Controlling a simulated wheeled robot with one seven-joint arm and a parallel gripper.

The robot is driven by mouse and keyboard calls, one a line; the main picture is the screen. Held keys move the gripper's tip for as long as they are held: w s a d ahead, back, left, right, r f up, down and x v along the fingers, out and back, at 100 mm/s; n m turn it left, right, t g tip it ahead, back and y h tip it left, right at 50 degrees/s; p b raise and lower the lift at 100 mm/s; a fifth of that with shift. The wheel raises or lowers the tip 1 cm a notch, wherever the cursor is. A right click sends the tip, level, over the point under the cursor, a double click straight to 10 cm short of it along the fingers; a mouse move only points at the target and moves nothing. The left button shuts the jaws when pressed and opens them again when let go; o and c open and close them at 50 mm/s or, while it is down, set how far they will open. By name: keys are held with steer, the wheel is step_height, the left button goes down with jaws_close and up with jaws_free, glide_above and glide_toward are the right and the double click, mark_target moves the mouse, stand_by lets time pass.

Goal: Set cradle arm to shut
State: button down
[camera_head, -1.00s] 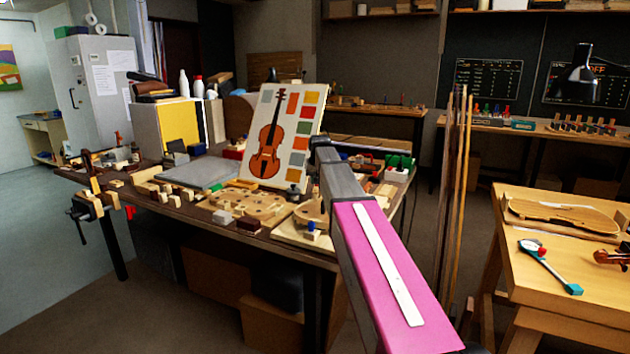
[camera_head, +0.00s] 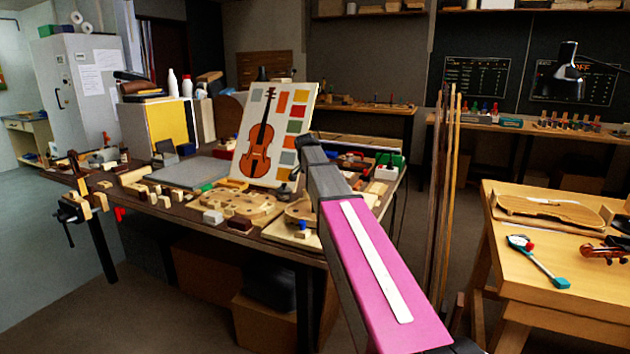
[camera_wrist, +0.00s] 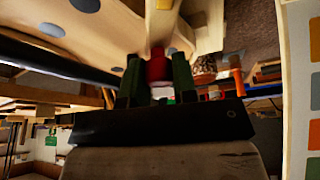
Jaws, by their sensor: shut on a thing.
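My gripper (camera_wrist: 157,72) shows in the wrist view, with its two dark green fingers shut on a red piece (camera_wrist: 157,66) that has a pale part below it. A pale wooden form with grey round spots (camera_wrist: 125,22) lies just beyond the fingers. The red piece may be the handle of the cradle arm, but I cannot tell. In the head view my own arm hides the gripper and what it holds, near the right end of the cluttered workbench (camera_head: 180,207).
A colour-swatch board with a violin picture (camera_head: 272,135) stands close by; its edge also shows in the wrist view (camera_wrist: 306,95). Upright wooden strips (camera_head: 445,190) stand right of my arm. A lighter bench (camera_head: 500,255) at right carries a teal-and-white tool (camera_head: 538,260).

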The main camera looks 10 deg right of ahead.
steer(key=shift+s+d+m, duration=0.1)
steer(key=shift+s+m, duration=0.2)
steer(key=shift+m, duration=0.4)
steer(key=shift+g, duration=0.3)
steer(key=c, duration=0.9)
jaws_free()
